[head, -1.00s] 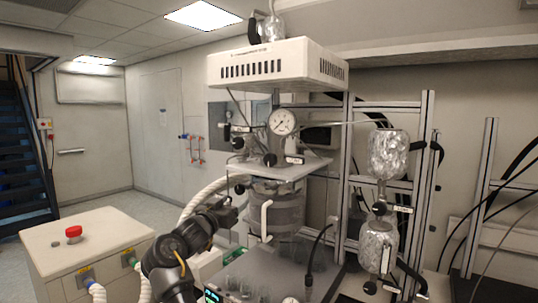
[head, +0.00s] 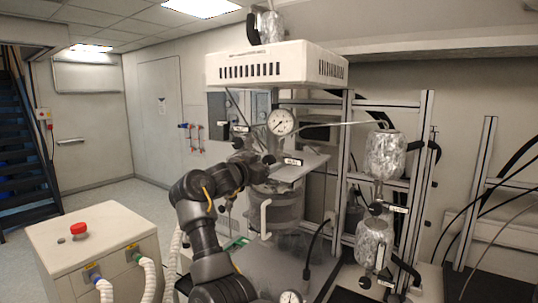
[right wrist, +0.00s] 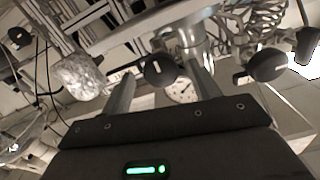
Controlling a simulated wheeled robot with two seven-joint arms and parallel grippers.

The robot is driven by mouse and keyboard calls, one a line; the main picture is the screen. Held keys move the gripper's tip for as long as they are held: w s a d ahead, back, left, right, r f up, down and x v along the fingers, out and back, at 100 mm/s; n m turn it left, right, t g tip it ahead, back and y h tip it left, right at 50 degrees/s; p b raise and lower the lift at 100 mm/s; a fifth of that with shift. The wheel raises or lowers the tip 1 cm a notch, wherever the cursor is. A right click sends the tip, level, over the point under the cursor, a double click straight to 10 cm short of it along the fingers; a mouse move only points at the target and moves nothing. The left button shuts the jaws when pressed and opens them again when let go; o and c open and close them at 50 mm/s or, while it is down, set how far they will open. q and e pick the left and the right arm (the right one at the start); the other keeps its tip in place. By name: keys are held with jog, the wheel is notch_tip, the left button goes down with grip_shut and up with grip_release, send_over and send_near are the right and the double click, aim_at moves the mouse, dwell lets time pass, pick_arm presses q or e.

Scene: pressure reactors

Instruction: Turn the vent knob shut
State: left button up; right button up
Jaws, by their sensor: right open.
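Black knobs sit on the fittings above the reactor vessel (head: 275,205). One black knob (head: 268,159) is beside a small white label (head: 292,162) whose text I cannot read, so I cannot be sure which knob is the vent. My right gripper (head: 257,163) is close to this knob, its tips partly hidden among the fittings. In the right wrist view the open fingers (right wrist: 163,88) point towards a black knob (right wrist: 160,70) with a white mark, which appears between them. I cannot tell whether they touch it. A second black knob (right wrist: 268,64) is off to the right. My left gripper is not in view.
A round gauge (head: 281,122) stands just above the knob, under a white slotted box (head: 277,64). Foil-wrapped vessels (head: 386,155) hang on the metal frame to the right. A cabinet with a red button (head: 78,229) stands at the left.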

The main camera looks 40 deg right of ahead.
jog(key=shift+p+x, duration=0.5)
jog(key=shift+x, duration=0.85)
jog(key=c, duration=1)
